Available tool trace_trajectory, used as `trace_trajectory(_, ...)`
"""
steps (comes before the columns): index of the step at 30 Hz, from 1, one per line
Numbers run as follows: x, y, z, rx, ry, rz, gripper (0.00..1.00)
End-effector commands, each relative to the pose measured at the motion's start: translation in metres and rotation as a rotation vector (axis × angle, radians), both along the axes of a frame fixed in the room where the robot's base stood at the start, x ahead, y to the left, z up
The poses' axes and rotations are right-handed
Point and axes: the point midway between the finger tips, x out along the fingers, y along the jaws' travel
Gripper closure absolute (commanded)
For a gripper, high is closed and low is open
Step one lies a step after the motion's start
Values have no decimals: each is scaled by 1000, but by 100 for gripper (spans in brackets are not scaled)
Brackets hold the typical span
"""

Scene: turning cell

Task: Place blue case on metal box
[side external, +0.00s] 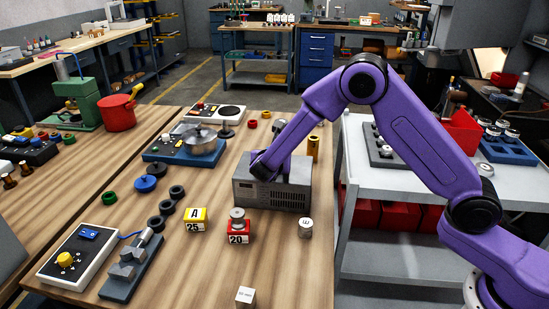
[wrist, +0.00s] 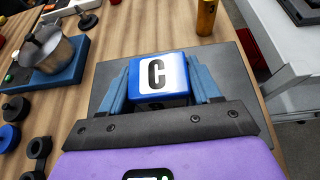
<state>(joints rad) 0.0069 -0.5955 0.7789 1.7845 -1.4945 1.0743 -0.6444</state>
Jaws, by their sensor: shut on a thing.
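The blue case (wrist: 160,78) is a small blue block with a white label and a black letter C. It shows in the wrist view between the two fingers of my gripper (wrist: 163,85), which is shut on it. The metal box (side external: 268,194) is a grey box standing on the wooden table in the side view. Its flat grey top also shows in the wrist view (wrist: 231,75), under and around the blue case. I cannot tell whether the case touches the top. In the side view my purple arm reaches down over the box and hides the case.
A yellow case (side external: 195,219) and a red case (side external: 238,230) with a grey weight on it stand in front of the metal box. A brass cylinder (side external: 313,149) stands behind it. A pot (side external: 201,141) sits on a blue base to the left.

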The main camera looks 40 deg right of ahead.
Motion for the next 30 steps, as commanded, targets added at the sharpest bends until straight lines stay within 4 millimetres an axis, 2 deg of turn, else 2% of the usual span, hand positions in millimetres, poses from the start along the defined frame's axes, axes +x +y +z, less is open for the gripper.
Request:
trace_trajectory(12,0,1,-5,0,-1,2,73)
trace_trajectory(13,0,1,-5,1,-2,1,35)
trace_trajectory(15,0,1,-5,1,-2,1,12)
trace_trajectory(26,0,1,-2,1,-2,1,12)
trace_trajectory(30,-9,11,5,2,-3,6,12)
